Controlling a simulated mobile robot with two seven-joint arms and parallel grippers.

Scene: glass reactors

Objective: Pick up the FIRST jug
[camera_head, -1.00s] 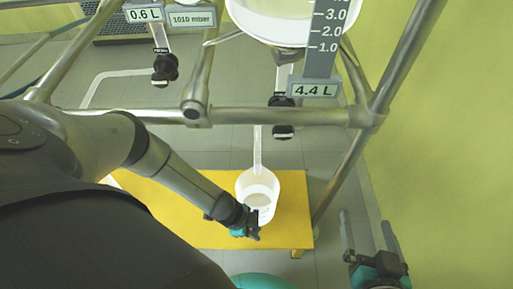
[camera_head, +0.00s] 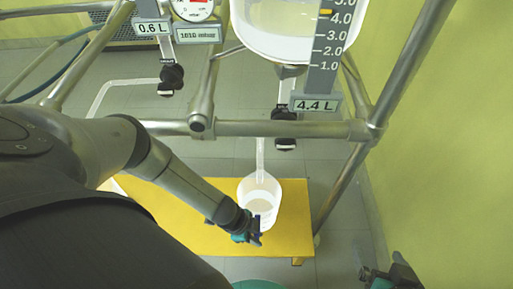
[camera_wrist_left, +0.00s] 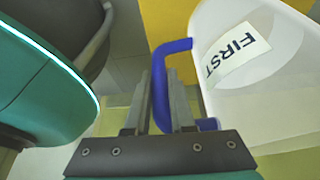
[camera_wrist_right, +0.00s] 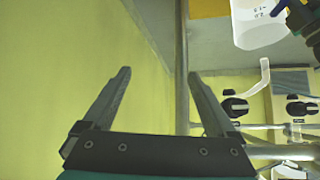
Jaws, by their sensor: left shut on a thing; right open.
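The FIRST jug (camera_head: 262,208) is white and translucent, upright over the yellow bench, below the outlet tube (camera_head: 260,160) of the right vessel. Its FIRST label (camera_wrist_left: 237,49) and blue handle (camera_wrist_left: 172,46) show in the left wrist view. My left gripper (camera_head: 250,237) is shut on the handle, at the jug's near side. I cannot tell whether the jug's base touches the bench. The jug (camera_wrist_right: 258,24) also shows at the top right of the right wrist view. My right gripper (camera_wrist_right: 158,76) is open and empty, facing the yellow-green wall.
The yellow bench (camera_head: 190,215) stands beneath a metal frame (camera_head: 280,129) with a crossbar. The frame carries glass vessels, black valves (camera_head: 285,130) and displays reading 0.6 L (camera_head: 152,28) and 4.4 L (camera_head: 315,105). A frame leg (camera_head: 340,198) slants down right of the jug.

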